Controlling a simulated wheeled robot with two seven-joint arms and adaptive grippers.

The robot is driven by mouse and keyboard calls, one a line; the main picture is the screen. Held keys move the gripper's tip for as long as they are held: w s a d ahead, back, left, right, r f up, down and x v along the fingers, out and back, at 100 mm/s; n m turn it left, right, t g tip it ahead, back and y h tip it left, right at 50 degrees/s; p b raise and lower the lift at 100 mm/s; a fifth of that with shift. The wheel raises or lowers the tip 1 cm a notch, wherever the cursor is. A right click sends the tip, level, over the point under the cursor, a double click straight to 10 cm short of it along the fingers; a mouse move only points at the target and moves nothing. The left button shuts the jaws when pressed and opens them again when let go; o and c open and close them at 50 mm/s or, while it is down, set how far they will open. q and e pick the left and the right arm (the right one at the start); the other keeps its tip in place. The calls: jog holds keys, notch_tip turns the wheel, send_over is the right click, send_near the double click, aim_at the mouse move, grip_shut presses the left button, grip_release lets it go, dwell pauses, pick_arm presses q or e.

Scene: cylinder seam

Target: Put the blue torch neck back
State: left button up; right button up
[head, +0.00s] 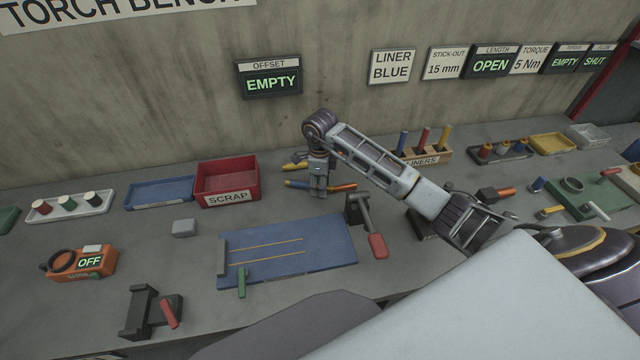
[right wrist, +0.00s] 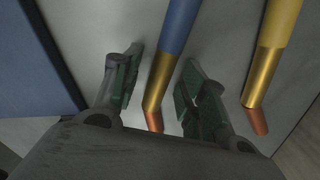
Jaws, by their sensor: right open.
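The blue torch neck (head: 298,184) lies on the bench behind the blue mat. It has a blue body, a brass section and a copper tip. My right gripper (head: 318,190) is over its middle and hides part of it in the head view. In the right wrist view the neck (right wrist: 178,28) runs between the two open fingers of the gripper (right wrist: 160,85), with no clear contact on either side. A yellow torch neck (right wrist: 276,30) lies beside it, outside the fingers; it also shows in the head view (head: 293,167). My left gripper is not in view.
A red scrap bin (head: 226,195) and a blue tray (head: 158,194) stand to the left. The blue mat (head: 280,262) lies in front, with a red-handled tool (head: 377,246) at its right. A liner rack (head: 430,155) stands behind my right arm.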

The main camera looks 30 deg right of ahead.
jog(key=shift+r, duration=0.15)
notch_tip(320, 180, up, 12)
jog(key=b, duration=0.2)
dwell(0.8)
jog(key=shift+s, duration=0.1)
dwell(0.7)
